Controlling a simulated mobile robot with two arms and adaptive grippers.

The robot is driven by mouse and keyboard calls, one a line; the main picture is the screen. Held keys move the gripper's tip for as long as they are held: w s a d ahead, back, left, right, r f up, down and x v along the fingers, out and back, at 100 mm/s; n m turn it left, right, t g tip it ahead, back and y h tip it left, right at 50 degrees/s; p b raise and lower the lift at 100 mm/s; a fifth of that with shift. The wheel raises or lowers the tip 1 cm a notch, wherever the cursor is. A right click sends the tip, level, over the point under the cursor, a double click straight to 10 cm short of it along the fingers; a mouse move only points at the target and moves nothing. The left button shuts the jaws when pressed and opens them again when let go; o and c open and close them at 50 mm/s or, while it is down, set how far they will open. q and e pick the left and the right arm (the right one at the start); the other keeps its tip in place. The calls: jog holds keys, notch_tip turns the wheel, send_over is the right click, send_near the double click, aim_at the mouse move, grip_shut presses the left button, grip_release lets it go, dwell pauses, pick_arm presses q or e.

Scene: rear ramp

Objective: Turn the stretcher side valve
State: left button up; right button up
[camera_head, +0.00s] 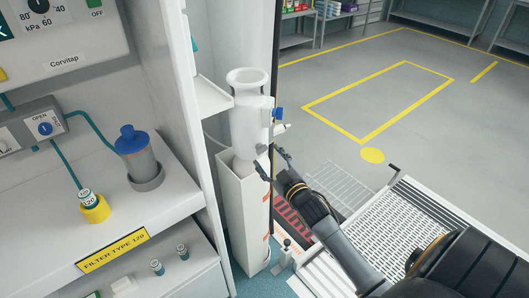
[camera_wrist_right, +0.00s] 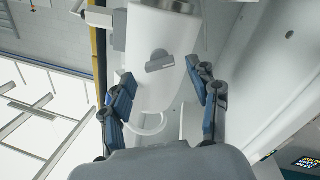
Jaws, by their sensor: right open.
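A grey valve box (camera_head: 28,130) is mounted at the far left in the head view. I cannot tell from labels which one is the stretcher side valve. My right gripper (camera_head: 272,162) is far right of the box, beside the lower part of a white canister (camera_head: 248,118). In the right wrist view my right gripper (camera_wrist_right: 162,78) is open, its fingers spread in front of the white canister (camera_wrist_right: 160,28). My left gripper is not in view.
Below the box, a counter holds a grey canister with a blue cap (camera_head: 135,152) and a vial in a yellow holder (camera_head: 95,208). A white wall panel (camera_head: 170,85) stands between counter and white canister. A ramp (camera_head: 430,235) and open floor lie right.

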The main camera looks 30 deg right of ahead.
aim_at(261, 148)
jog(key=w, duration=0.3)
jog(key=shift+d, duration=0.15)
jog(key=c, duration=1.2)
jog(key=shift+o, duration=0.2)
